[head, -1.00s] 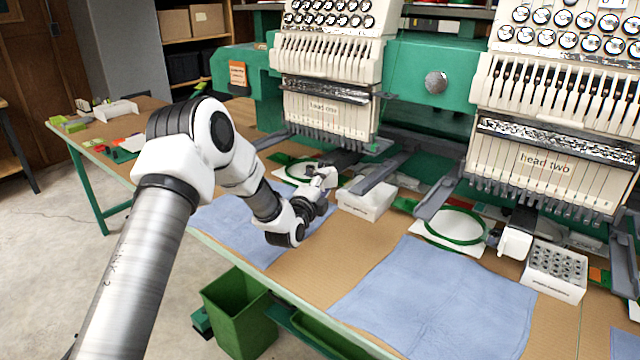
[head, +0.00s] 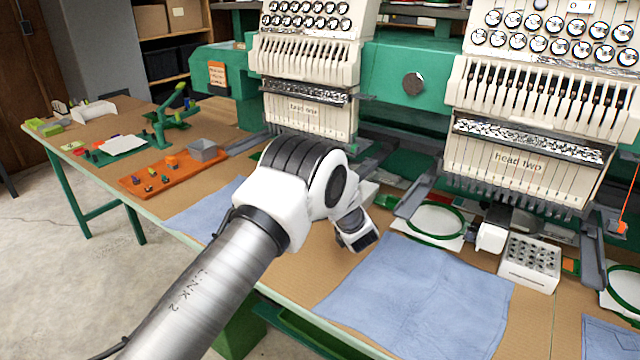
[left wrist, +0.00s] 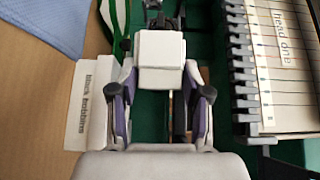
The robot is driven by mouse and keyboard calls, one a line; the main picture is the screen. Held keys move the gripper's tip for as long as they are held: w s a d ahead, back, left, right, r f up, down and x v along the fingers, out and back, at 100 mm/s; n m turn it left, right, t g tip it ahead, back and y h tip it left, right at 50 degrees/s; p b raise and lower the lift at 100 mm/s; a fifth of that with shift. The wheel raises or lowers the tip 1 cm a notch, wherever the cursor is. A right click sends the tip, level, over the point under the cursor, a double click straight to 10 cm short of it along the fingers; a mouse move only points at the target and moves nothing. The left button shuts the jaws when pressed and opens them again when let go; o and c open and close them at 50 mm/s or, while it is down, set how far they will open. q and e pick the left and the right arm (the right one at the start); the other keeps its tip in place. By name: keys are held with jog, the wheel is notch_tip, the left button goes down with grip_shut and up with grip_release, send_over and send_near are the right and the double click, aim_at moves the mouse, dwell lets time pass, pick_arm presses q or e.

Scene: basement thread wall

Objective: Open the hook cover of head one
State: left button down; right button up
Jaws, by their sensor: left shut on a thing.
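Head one (head: 306,112), the labelled cream machine head, stands at the back centre; its label also shows in the left wrist view (left wrist: 285,40). A white block, which looks like the hook cover (left wrist: 160,60), sits in front of a dark arm below head one. My left gripper (left wrist: 161,82) is shut on it, one finger on each side. Whether the cover is tilted open cannot be told. In the head view my left arm hides the gripper and this cover. My right gripper is not in view.
A white black-bobbins box (left wrist: 90,105) stands close left of the gripper. Head two (head: 530,160) has a similar white cover (head: 492,237) and a bobbin tray (head: 543,262). An orange tray (head: 150,185) with small parts lies left. Blue cloth (head: 415,300) covers the table front.

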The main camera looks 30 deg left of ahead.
pick_arm(q)
jog(key=shift+g, duration=0.3)
jog(key=c, duration=0.9)
grip_release()
jog(key=shift+w, duration=0.1)
jog(key=shift+d, duration=0.1)
jog(key=v, duration=1.2)
jog(key=shift+f, duration=0.3)
